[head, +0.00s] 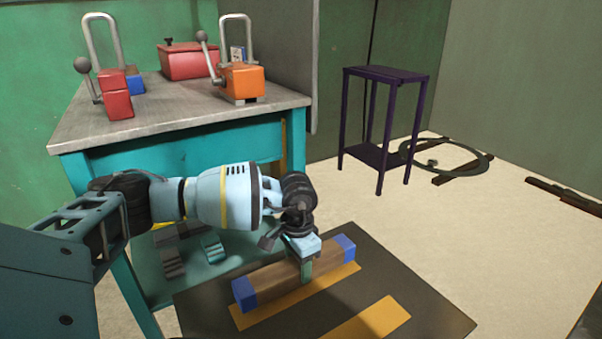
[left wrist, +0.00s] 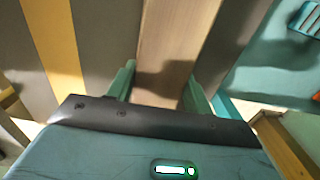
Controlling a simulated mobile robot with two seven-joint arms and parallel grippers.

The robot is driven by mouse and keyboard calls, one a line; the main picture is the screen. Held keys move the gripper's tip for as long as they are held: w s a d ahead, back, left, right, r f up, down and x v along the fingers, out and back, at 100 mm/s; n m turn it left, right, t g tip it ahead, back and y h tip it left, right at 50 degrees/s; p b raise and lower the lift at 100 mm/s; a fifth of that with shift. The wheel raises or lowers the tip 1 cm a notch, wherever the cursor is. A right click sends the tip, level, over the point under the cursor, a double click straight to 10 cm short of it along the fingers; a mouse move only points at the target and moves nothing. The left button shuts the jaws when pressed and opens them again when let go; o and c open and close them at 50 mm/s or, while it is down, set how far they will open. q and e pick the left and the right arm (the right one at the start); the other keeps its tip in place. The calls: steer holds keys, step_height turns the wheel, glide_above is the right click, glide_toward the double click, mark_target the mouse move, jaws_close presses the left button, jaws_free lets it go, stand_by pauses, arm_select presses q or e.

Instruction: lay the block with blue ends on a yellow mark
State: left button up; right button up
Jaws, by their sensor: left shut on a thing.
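The wooden block with blue ends (head: 270,282) lies level, slanting across the dark mat (head: 230,325). My left gripper (head: 306,268) is shut on its middle from above. In the left wrist view the wooden block (left wrist: 165,40) runs between the two fingers (left wrist: 157,88). One yellow mark (head: 310,293) shows along the block's near side in the head view. A second yellow mark (head: 368,320) is nearer and to the right, bare. In the left wrist view a dark strip separates the block from a yellow mark (left wrist: 52,45). I cannot tell whether the block touches the mat. My right gripper is not in view.
A teal workbench (head: 200,152) with red and orange lever devices stands at the back left. A purple stand (head: 386,75) is at the back, with a ring-shaped item (head: 470,160) on the floor beside it. The pale floor right of the mat is clear.

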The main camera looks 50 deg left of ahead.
mark_target(299, 274)
arm_select(q)
steer(key=shift+w, duration=0.2)
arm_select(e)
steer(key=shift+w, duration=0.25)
